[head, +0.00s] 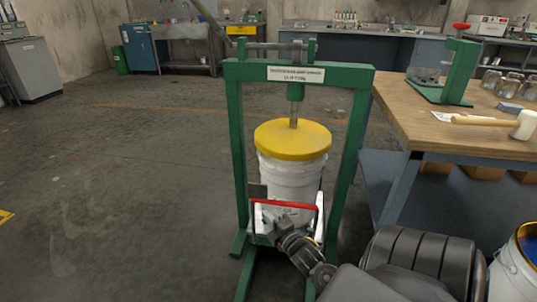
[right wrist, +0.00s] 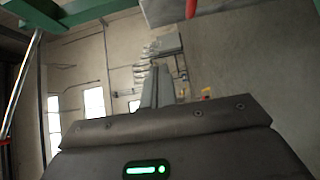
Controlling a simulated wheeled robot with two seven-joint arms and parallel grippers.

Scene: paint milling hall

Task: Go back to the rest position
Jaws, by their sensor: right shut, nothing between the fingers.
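My right gripper (head: 285,222) is low in front of the green press frame (head: 236,150), close to the white bucket (head: 290,182) with its yellow lid. In the right wrist view its two fingers (right wrist: 155,85) lie together with nothing between them. A red bar (head: 288,204) crosses in front of the bucket beside the gripper; I cannot tell whether they touch. A red piece on a thin rod (right wrist: 22,85) also shows at the left of the right wrist view. My right arm reaches in from the lower right. My left gripper is not in view.
A wooden-topped workbench (head: 420,110) stands at right, with a mallet (head: 495,122), several jars and a green stand on it. An open bucket with blue contents (head: 510,275) is at the lower right edge. The floor at left is clear.

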